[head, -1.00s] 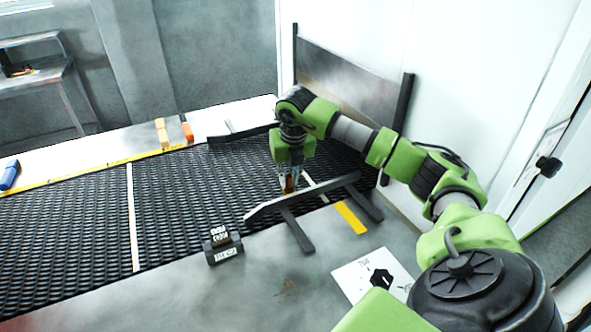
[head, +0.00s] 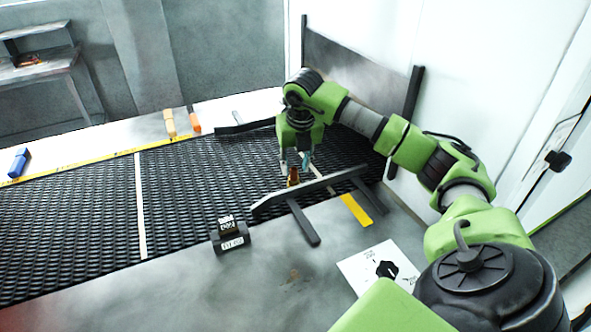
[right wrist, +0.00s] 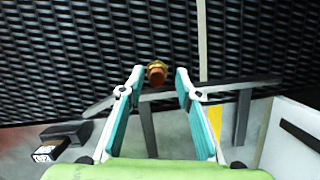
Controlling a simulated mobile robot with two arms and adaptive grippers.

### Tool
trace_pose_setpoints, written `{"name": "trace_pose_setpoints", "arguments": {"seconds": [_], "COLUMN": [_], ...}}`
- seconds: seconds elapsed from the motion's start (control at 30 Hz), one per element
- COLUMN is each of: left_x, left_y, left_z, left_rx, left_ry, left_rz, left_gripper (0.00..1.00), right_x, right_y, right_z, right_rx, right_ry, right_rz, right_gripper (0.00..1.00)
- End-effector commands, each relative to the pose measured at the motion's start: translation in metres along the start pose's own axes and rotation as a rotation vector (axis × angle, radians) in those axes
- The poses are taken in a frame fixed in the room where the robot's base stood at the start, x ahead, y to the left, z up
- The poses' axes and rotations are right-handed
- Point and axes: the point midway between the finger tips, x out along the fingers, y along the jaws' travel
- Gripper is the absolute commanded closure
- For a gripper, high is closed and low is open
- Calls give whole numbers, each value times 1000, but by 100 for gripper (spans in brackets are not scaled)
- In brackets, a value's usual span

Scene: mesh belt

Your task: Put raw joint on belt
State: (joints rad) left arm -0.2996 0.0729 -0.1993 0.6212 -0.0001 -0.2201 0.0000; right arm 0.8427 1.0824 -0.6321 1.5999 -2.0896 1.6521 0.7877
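The raw joint, a small brass and copper-coloured piece (head: 293,178), is at the mesh belt (head: 80,215), just behind the dark guide rail (head: 275,201). In the right wrist view the joint (right wrist: 156,73) shows against the dark mesh, between and slightly beyond the fingertips. My right gripper (head: 299,162) is over the belt from above. In the right wrist view its teal fingers (right wrist: 158,74) are spread, with a gap on each side of the joint. The joint's underside is hidden. My left gripper is out of view.
A black block with white labels (head: 230,237) sits at the belt's near edge. A yellow strip (head: 356,210) and a white printed sheet (head: 378,268) lie at right. Orange pieces (head: 170,123) and a blue piece (head: 20,163) are along the far edge. The belt's left part is clear.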

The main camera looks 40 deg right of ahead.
Motion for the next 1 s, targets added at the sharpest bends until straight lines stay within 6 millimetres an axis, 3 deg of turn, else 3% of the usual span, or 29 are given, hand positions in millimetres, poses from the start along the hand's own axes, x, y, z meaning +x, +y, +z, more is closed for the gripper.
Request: {"name": "trace_pose_setpoints", "arguments": {"seconds": [0.3, 0.5, 1.0], "left_x": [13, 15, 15], "left_y": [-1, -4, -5], "left_z": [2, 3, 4], "left_rx": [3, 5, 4], "left_ry": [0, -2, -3], "left_rz": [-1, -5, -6], "left_gripper": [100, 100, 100], "right_x": [-68, -94, -100], "right_y": [0, 0, 0], "right_z": [1, 0, 0], "right_rx": [0, 0, 0], "right_ry": [-6, -3, 0], "right_rz": [2, 1, -1], "right_gripper": [69, 69, 69]}}
